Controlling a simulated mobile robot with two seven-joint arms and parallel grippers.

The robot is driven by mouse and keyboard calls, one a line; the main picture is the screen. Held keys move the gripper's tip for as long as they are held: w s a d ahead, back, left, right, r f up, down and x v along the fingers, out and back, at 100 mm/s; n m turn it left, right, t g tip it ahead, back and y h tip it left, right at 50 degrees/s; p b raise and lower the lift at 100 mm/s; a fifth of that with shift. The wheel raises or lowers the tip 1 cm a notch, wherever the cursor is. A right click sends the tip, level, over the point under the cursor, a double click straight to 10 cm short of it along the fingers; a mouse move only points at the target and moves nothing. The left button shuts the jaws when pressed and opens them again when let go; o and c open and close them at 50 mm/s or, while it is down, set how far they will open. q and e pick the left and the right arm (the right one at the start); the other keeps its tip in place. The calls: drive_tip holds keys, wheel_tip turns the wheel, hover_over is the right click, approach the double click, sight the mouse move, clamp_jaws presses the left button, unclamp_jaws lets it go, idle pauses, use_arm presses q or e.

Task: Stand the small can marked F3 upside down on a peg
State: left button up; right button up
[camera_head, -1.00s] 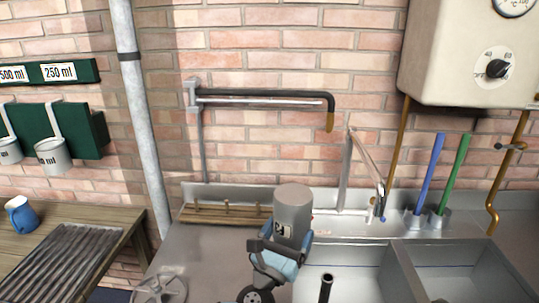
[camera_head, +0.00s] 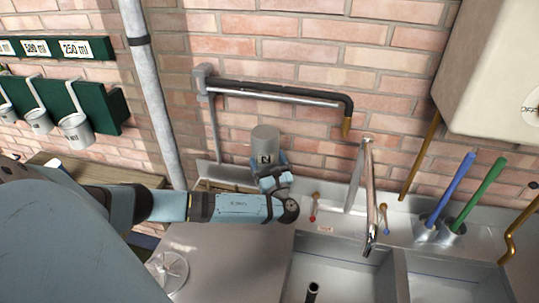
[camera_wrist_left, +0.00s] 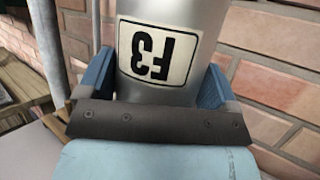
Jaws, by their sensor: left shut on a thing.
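The small can marked F3 (camera_head: 265,142) is grey metal, with a flat closed end on top in the head view. Its F3 label (camera_wrist_left: 152,53) reads upside down in the left wrist view. My left gripper (camera_head: 270,174) is shut on the can, with blue fingers on both sides of it (camera_wrist_left: 155,88). The wooden peg rack (camera_head: 207,185) lies against the back wall. Its pegs are hidden behind the can, gripper and arm. The can's lower end is hidden too, so I cannot tell whether it touches a peg. My right gripper is out of view.
A steel tap (camera_head: 367,200) and the sink (camera_head: 335,262) are right of the gripper. A black-sleeved wall pipe (camera_head: 285,92) runs above the can. Blue and green handles (camera_head: 450,190) stand further right. Several cans hang from green holders (camera_head: 75,132) at left.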

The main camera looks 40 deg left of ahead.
use_arm(q)
wheel_tip(320, 180, down, 10)
drive_tip(key=b, duration=0.6)
drive_tip(key=shift+r, duration=0.15)
idle(0.4)
drive_tip(key=shift+f, duration=0.25)
drive_tip(key=o, duration=0.7)
drive_tip(key=shift+o, duration=0.6)
